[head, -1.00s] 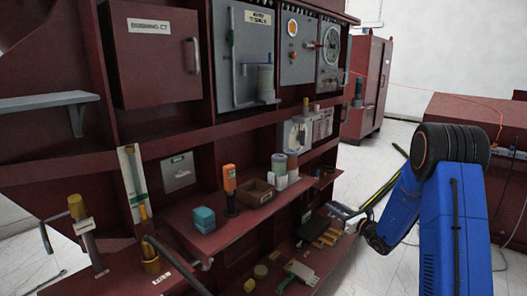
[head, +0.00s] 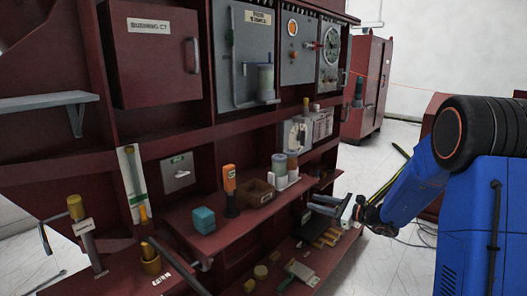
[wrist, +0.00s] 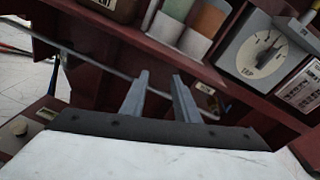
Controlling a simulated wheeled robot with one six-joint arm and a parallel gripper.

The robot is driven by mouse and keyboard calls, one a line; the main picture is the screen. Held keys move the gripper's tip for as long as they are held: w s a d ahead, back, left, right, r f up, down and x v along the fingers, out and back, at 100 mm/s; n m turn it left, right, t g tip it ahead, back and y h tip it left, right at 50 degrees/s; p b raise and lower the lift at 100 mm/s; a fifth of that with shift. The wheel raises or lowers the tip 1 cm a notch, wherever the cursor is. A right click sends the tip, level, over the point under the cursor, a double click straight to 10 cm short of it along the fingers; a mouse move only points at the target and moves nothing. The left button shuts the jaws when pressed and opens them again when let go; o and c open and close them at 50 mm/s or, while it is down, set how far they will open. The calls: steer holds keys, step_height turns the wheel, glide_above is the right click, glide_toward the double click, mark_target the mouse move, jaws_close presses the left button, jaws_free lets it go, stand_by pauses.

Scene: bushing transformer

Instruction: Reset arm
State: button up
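My arm is the blue one at the right of the head view. My gripper (head: 318,204) points left toward the dark red cabinet (head: 230,135), at the right end of its lower shelves. In the wrist view my gripper (wrist: 158,82) shows two grey fingers standing apart with nothing between them. It appears clear of the shelf items, but the exact gap to the shelf is hard to tell.
The middle shelf holds a teal box (head: 204,220), an orange device (head: 229,184), a brown bin (head: 257,193) and cylinders (head: 279,164). A black item (head: 312,228) lies on the lower shelf near my gripper. Open floor (head: 385,265) lies to the right.

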steer(key=s+a+r+n+g+h, duration=0.1)
steer(key=s+a+r+n+g, duration=0.2)
steer(key=s, duration=0.6)
steer(key=s+a+n+g+h, duration=0.1)
steer(key=s+n+g, duration=0.1)
steer(key=s+n, duration=0.45)
steer(key=s+a+r+n+g+h, duration=0.1)
steer(key=s+a+r+n+g, duration=0.15)
steer(key=s, duration=0.85)
steer(key=s+d+n+t+h, duration=0.1)
steer(key=s+d+n+h, duration=0.4)
steer(key=s, duration=0.5)
steer(key=s+d+n+t+h, duration=0.1)
steer(key=s+d+n+h, duration=0.4)
steer(key=s+d, duration=0.4)
steer(key=shift+s+d+f, duration=0.4)
steer(key=shift+s, duration=0.2)
